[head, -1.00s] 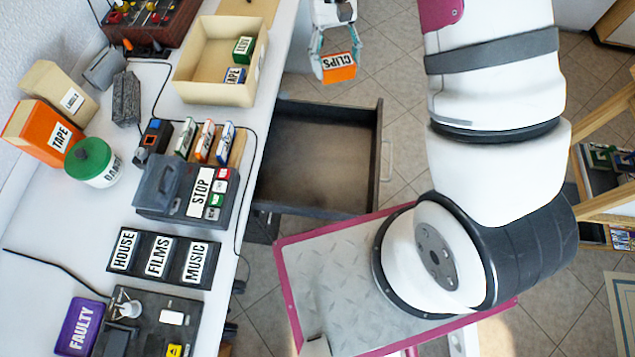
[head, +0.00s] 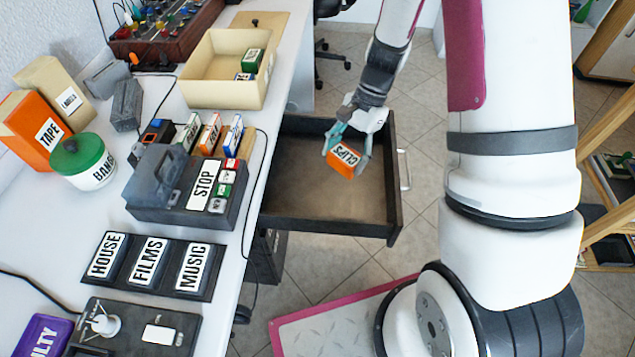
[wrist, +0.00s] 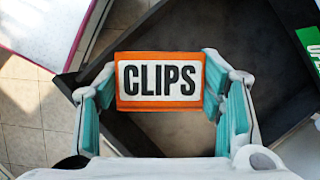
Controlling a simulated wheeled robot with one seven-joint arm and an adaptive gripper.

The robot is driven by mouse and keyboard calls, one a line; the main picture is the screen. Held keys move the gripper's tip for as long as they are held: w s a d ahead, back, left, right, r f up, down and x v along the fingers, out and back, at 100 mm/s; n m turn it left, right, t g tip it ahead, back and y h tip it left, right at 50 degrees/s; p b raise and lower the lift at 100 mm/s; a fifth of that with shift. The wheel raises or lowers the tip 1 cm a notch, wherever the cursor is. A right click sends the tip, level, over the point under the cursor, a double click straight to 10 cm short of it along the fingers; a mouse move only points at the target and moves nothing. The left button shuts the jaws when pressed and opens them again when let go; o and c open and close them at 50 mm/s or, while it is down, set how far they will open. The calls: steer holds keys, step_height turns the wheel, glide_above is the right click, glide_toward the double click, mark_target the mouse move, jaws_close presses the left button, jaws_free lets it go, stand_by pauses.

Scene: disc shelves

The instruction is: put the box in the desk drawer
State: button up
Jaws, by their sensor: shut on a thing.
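The box is orange with a white label reading CLIPS (head: 341,166). My gripper (head: 347,150) is shut on it, with one teal-padded finger at each side. In the wrist view the box (wrist: 160,106) sits level between the fingertips. The desk drawer (head: 290,217) is dark and pulled open from the desk's right side. The box shows over the drawer's interior in both views. I cannot tell exactly how high it is above the drawer floor. The part of the drawer floor that I see is bare.
A cream tray (head: 187,90) holding small boxes stands on the white desk beside the drawer. A grey STOP machine (head: 160,205) and a row of small boxes (head: 209,135) stand near the desk edge. An office chair (head: 333,45) is behind the drawer.

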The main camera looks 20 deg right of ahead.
steer(key=d+f+m+t+b, duration=0.1)
steer(key=f+m+b, duration=0.2)
steer(key=f, duration=0.1)
steer(key=s+d+f+m+t+b, duration=0.1)
steer(key=d+f+m+b, duration=0.1)
steer(key=f+m+b, duration=0.1)
steer(key=s+d+f+m+t+b, duration=0.1)
steer(key=d+f+m+b, duration=0.1)
steer(key=f+m+b, duration=0.1)
steer(key=shift+s+f+m+t+b, duration=0.15)
steer(key=shift+f+b, duration=0.2)
steer(key=shift+f, duration=0.35)
steer(key=shift+s+f+m+t+b, duration=0.15)
steer(key=shift+f+b, duration=0.15)
steer(key=shift+f, duration=0.35)
steer(key=shift+w+a+f, duration=0.1)
steer(key=shift+w+a, duration=0.05)
steer(key=shift+w, duration=0.1)
steer(key=b, duration=0.1)
glide_above(314, 176)
steer(key=d, duration=0.2)
steer(key=shift+s+a+f, duration=0.15)
steer(key=shift+s+f, duration=0.2)
steer(key=shift+f, duration=0.35)
steer(key=shift+w+f+b, duration=0.1)
steer(key=shift+f+b, duration=1.05)
steer(key=shift+f, duration=0.55)
steer(key=shift+f, duration=0.2)
steer(key=o, duration=1.1)
steer(key=shift+o, duration=0.2)
